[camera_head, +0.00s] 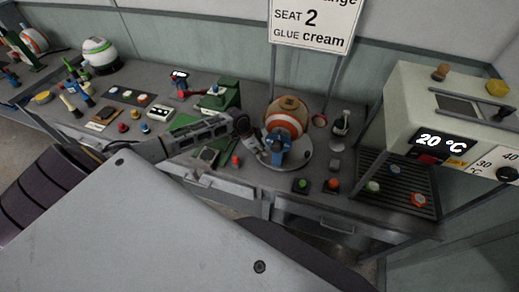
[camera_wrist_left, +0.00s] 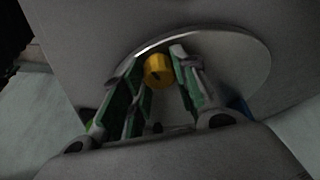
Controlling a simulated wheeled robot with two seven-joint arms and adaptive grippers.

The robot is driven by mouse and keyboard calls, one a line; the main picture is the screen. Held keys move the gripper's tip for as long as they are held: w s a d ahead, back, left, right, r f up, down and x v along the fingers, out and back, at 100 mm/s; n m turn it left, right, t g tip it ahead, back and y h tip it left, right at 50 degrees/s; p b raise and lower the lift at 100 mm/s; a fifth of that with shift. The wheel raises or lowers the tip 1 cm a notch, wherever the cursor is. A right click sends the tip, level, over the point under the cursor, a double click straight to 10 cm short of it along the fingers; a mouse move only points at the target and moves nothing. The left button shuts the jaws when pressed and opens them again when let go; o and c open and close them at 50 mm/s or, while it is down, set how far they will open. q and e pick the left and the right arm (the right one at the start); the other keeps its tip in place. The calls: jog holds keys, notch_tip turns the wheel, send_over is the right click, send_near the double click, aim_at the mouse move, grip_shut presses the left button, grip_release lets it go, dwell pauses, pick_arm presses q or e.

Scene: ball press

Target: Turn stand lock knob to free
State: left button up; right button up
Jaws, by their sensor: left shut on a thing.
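A yellow knob (camera_wrist_left: 158,71) with a dark mark on its face sits under the edge of a round grey plate (camera_wrist_left: 238,62) in the left wrist view. My left gripper (camera_wrist_left: 161,62) has its green-padded fingers on either side of the knob and is shut on it. In the head view my left gripper (camera_head: 258,150) reaches in from the left to the round stand plate (camera_head: 299,157). An orange and white ball (camera_head: 287,112) and a blue part (camera_head: 279,150) are on this stand. The knob is hidden in the head view. My right gripper is not in view.
A green machine (camera_head: 222,96) stands left of the stand. A black-handled lever (camera_head: 341,122) and several buttons are to its right. A pale heater box (camera_head: 440,100) reading 20 °C is at the right. A sign (camera_head: 314,22) hangs above. Another ball (camera_head: 98,50) stands far left.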

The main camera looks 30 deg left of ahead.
pick_arm(q)
jog(key=n+t+y, duration=0.1)
jog(key=n, duration=0.3)
jog(key=shift+d, duration=0.1)
jog(key=shift+n+y, duration=0.8)
jog(key=shift+n, duration=0.9)
jog(key=o, duration=1)
jog(key=shift+s, duration=0.1)
jog(key=shift+r, duration=0.1)
jog(key=v, duration=1.2)
jog(key=shift+s, duration=0.15)
